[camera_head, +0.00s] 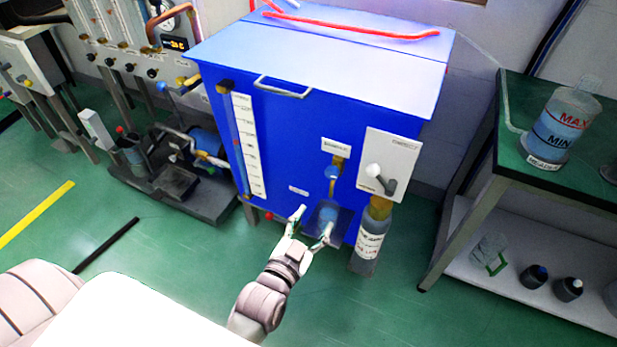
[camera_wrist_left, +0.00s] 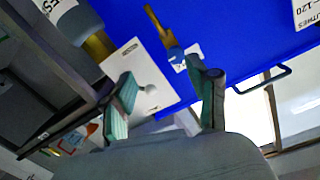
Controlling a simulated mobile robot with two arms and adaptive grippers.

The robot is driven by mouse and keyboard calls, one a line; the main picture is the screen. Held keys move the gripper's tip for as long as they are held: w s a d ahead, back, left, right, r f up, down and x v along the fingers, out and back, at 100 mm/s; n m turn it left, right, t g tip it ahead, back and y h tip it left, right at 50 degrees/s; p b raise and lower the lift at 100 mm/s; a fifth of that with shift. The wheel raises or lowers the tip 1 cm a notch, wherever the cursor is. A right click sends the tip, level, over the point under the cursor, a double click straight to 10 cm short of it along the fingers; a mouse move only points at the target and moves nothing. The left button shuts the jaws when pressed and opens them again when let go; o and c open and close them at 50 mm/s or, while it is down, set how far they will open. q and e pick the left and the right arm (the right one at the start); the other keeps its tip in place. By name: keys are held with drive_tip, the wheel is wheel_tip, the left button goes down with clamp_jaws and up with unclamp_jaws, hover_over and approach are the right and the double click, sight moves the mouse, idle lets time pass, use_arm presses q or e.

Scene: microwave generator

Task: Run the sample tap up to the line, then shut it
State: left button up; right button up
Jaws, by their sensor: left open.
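The sample tap (camera_head: 333,172), a brass pipe with a blue part, sticks out low on the front of the blue tank (camera_head: 285,150). It also shows in the left wrist view (camera_wrist_left: 171,40). Below it a small bluish container (camera_head: 326,216) stands on a dark bracket; its level and any line on it are too small to tell. To the right is a white panel (camera_head: 405,150) with a white-knobbed lever (camera_head: 378,177); the knob also shows in the left wrist view (camera_wrist_left: 150,88). My left gripper (camera_head: 312,226) is open and empty, fingers spread in front of the container.
A tall white scale (camera_head: 248,145) runs down the tank's left side. A green-topped bench (camera_head: 590,180) with a MAX/MIN jug (camera_head: 562,125) stands at right. Green floor before the tank is open.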

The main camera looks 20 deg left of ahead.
sight(331, 175)
use_arm(q)
drive_tip(key=shift+t, duration=0.4)
drive_tip(key=w+r, duration=0.1)
drive_tip(key=w, duration=0.3)
drive_tip(key=w+b, duration=0.1)
drive_tip(key=w, duration=0.3)
drive_tip(key=w+r+b, duration=0.1)
drive_tip(key=w, duration=0.4)
drive_tip(key=shift+a+r, duration=0.3)
drive_tip(key=shift+r, duration=0.05)
drive_tip(key=shift+w, duration=0.45)
use_arm(e)
drive_tip(key=w+v, duration=0.2)
drive_tip(key=v, duration=0.6)
drive_tip(key=shift+s+a+r+t, duration=0.2)
drive_tip(key=shift+a+r+t, duration=0.1)
drive_tip(key=shift+r, duration=0.1)
use_arm(q)
clamp_jaws()
drive_tip(key=n+p, duration=0.2)
drive_tip(key=shift+n+p, duration=0.3)
use_arm(e)
wheel_tip(331, 175, down, 10)
